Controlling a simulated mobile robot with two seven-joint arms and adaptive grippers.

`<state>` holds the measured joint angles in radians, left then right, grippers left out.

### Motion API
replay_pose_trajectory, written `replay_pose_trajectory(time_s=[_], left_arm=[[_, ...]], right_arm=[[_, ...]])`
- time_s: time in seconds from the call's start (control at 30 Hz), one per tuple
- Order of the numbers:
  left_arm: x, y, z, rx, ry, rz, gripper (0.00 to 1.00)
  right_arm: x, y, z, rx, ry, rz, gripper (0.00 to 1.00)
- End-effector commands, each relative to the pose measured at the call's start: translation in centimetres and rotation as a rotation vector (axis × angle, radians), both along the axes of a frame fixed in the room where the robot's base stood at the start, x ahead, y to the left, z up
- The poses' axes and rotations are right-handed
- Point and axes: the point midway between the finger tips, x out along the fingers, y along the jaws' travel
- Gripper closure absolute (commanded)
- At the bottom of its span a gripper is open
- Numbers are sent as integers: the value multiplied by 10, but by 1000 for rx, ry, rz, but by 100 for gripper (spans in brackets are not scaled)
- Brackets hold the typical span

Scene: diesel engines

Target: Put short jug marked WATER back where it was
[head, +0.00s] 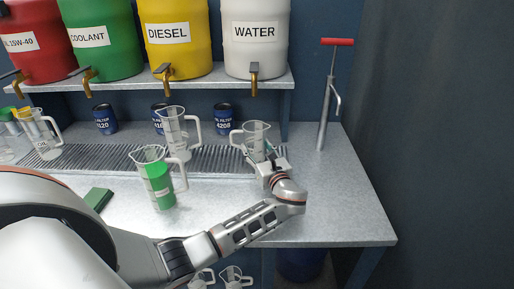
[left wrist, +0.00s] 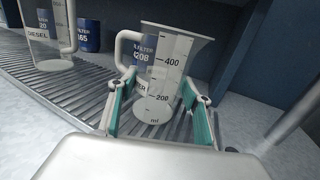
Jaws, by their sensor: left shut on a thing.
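The short clear jug (head: 257,136) with a white handle is at the right end of the drip grate, below the white WATER drum's tap. In the left wrist view the jug (left wrist: 168,62) is upright, with a scale of 200 and 400 and a partly hidden label ending in "ER". It looks empty. My left gripper (head: 264,160) is closed around it from the front, one green-padded finger on each side. Whether its base touches the grate is hard to tell. My right gripper is not in view.
A jug marked DIESEL (head: 175,135) stands left on the grate (head: 215,158). A jug with green liquid (head: 157,180) stands in front of it. Blue filter cans (head: 223,120) stand behind. A red-handled pump (head: 328,100) is at right. The bench's right front (head: 340,215) is clear.

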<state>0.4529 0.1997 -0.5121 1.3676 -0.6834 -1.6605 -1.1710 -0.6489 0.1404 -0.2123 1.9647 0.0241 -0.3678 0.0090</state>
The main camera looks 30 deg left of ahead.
Motion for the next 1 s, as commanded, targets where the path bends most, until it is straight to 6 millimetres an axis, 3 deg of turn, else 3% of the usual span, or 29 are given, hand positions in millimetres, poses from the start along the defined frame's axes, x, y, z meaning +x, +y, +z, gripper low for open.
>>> replay_pose_trajectory(time_s=[0.03, 0.1, 0.53, 1.0], left_arm=[[0, 0, 0, 1, -1, 0, 43], [0, 0, 0, 0, 0, 0, 31], [-4, -6, -1, -2, 0, -1, 31], [-55, -76, -2, -4, 2, -1, 31]], right_arm=[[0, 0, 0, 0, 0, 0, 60], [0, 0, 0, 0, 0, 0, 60], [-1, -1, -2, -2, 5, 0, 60], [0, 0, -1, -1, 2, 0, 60]])
